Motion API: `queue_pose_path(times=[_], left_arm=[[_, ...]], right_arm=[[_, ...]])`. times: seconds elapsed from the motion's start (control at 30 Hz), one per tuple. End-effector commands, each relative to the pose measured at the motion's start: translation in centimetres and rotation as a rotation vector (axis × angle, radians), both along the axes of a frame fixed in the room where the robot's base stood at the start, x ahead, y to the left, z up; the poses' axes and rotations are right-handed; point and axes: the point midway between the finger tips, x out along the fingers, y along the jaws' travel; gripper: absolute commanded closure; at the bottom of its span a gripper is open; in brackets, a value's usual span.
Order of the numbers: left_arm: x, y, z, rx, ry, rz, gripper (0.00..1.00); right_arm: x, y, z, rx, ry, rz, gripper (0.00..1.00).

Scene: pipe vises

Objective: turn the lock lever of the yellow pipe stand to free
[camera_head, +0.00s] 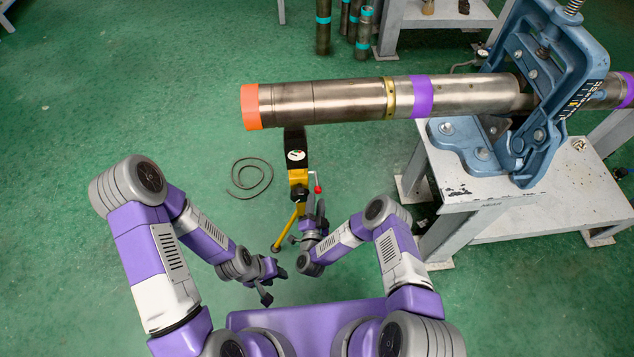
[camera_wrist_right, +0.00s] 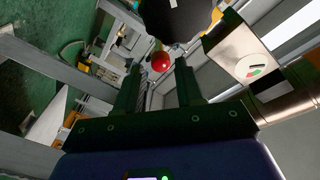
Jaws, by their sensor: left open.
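The yellow pipe stand (camera_head: 298,178) stands on the floor under the free end of the long pipe (camera_head: 330,100). Its lock lever ends in a red ball knob (camera_head: 318,188) on the stand's right side. A round dial (camera_head: 296,155) with red and green marks is on its black head; it also shows in the right wrist view (camera_wrist_right: 255,67). My right gripper (camera_head: 314,216) is just below the knob. In the right wrist view its fingers (camera_wrist_right: 158,76) are apart, with the red knob (camera_wrist_right: 161,62) between their tips; contact cannot be told. My left gripper (camera_head: 274,285) is open and empty, lower left.
A blue pipe vise (camera_head: 545,90) on a white bench (camera_head: 480,205) grips the pipe at the right. The pipe's orange-capped end (camera_head: 250,107) overhangs the stand. A cable (camera_head: 250,175) lies coiled on the green floor. The floor at left is clear.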

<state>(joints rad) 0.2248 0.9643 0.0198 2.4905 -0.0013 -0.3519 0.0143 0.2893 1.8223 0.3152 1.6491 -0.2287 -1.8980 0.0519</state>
Motion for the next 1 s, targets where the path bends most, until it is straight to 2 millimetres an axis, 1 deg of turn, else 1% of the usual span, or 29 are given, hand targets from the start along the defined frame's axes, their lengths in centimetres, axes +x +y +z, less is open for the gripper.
queue_pose_path(times=[0.2,0.4,0.57,0.8,0.83,0.87,1.0], left_arm=[[0.0,0.0,-1.3,0.000,0.000,0.000,0.57],[0.0,0.0,-2.3,0.000,0.000,0.000,0.57],[0.0,0.0,-2.6,0.000,0.000,0.000,0.57],[0.0,0.0,-2.5,0.000,0.000,0.000,0.57],[0.0,0.0,-2.5,0.000,0.000,0.000,0.57],[0.0,0.0,-2.5,0.000,0.000,0.000,0.57],[0.0,0.0,-2.5,0.000,0.000,0.000,0.57]], right_arm=[[3.3,-0.7,-0.1,-0.001,-0.007,-0.004,0.63],[6.0,-1.1,-0.1,-0.001,-0.004,-0.003,0.63],[7.0,-1.3,0.0,-0.001,-0.002,-0.002,0.63],[7.1,-1.3,0.1,-0.001,-0.001,-0.001,0.63],[7.1,-1.3,0.1,-0.001,-0.001,-0.001,0.64],[7.1,-1.3,0.1,-0.001,-0.001,-0.001,0.69],[7.0,-1.3,0.1,-0.001,-0.001,0.000,0.90]])
